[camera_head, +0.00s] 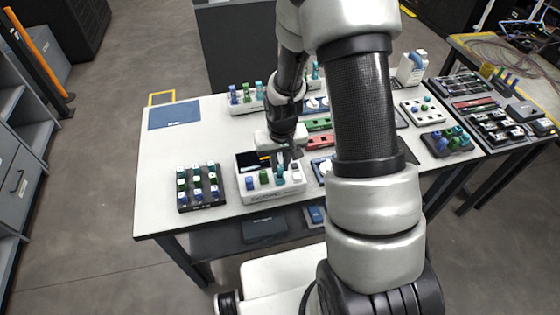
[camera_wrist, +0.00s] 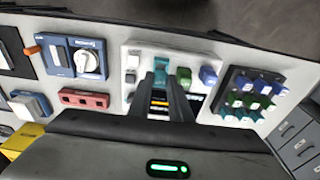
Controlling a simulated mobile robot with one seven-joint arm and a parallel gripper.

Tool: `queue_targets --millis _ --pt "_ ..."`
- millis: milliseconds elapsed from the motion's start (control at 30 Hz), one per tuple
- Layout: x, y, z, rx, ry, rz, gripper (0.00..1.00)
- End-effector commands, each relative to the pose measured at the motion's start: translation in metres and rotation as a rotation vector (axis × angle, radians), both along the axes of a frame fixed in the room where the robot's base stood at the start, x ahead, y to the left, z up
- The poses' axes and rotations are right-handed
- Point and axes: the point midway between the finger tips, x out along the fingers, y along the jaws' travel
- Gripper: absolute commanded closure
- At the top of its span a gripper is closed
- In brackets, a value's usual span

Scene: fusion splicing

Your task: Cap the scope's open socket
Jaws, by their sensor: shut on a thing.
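The scope (camera_head: 270,194) is a white box with a dark screen near the front edge of the table. It also shows in the wrist view (camera_wrist: 205,52). A blue cap (camera_head: 250,183) and a green cap (camera_head: 264,178) stand along its front, with a pale grey fitting to their right. My gripper (camera_head: 284,158) is over the scope, pointing down. In the wrist view its dark fingers are shut on a teal cap (camera_wrist: 161,64), in line with the green cap (camera_wrist: 183,76). The fingers hide the cap's lower end, so I cannot tell whether it touches a socket.
A dark rack (camera_head: 201,198) of blue, green and teal caps stands left of the scope. A red block (camera_wrist: 84,99) and a blue device with a white dial (camera_wrist: 89,60) lie on its other side. A blue mat (camera_head: 173,115) lies at the back left; the table around it is clear.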

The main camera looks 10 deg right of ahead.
Motion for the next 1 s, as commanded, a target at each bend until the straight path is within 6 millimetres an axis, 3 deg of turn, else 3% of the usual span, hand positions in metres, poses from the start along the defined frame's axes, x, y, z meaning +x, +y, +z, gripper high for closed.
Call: queue_targets --millis 1000 --pt "0.000 0.000 -0.010 0.000 -0.001 0.000 0.98"
